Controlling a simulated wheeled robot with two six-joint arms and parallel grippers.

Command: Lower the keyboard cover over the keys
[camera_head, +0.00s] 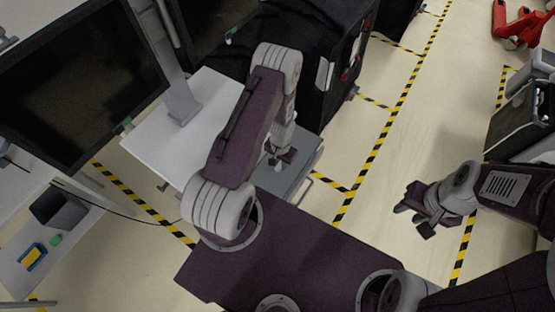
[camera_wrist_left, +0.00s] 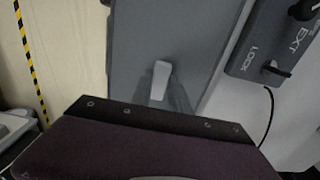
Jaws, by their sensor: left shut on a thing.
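The keyboard cover looks to be the flat grey panel (camera_head: 302,172) at the right end of the white cart top, partly hidden by my left arm. The grey panel fills the upper middle of the left wrist view (camera_wrist_left: 165,35). My left gripper (camera_head: 280,160) is over this panel, mostly behind its own arm. In the wrist view its fingers (camera_wrist_left: 164,95) are shut around a small pale tab (camera_wrist_left: 161,76) on the panel. No keys are visible, and I cannot tell the cover's tilt. My right gripper (camera_head: 416,219) is open and empty over the floor.
A monitor (camera_head: 80,85) stands at the left of the white cart top (camera_head: 160,145). A black covered cart (camera_head: 305,50) stands behind. A dark grey box marked LOCK and EXT (camera_wrist_left: 272,40) is beside the panel. Taped floor (camera_head: 375,150) to the right is clear.

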